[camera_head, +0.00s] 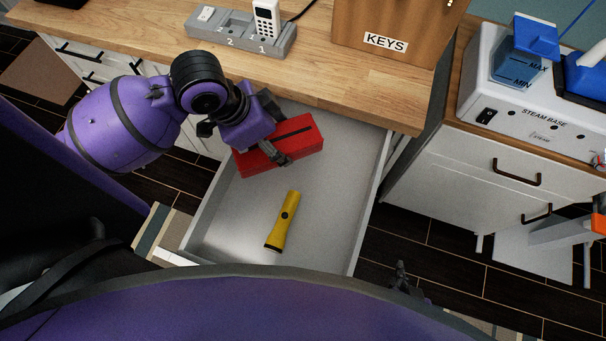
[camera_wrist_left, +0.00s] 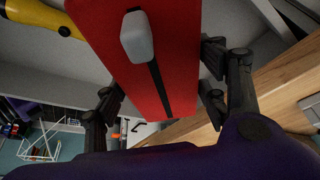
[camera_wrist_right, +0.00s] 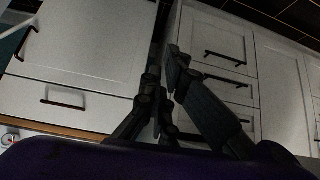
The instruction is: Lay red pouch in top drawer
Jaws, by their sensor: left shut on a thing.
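The red pouch (camera_head: 300,133) is a flat red case with a dark strip. It is held over the open top drawer (camera_head: 335,215), near the drawer's back under the counter edge. My left gripper (camera_head: 270,143) is shut on it; in the left wrist view the pouch (camera_wrist_left: 165,65) lies between the two fingers, with a grey tab on it. I cannot tell whether the pouch touches the drawer floor. My right gripper (camera_wrist_right: 165,95) is empty, with its fingers close together, in front of white cabinet fronts.
A yellow flashlight (camera_head: 284,220) lies in the drawer; the floor around it is clear. The wooden counter (camera_head: 340,65) above holds a grey dock (camera_head: 240,36) with a white handset (camera_head: 266,18) and a KEYS box (camera_head: 395,25). A steam base (camera_head: 520,105) stands at right.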

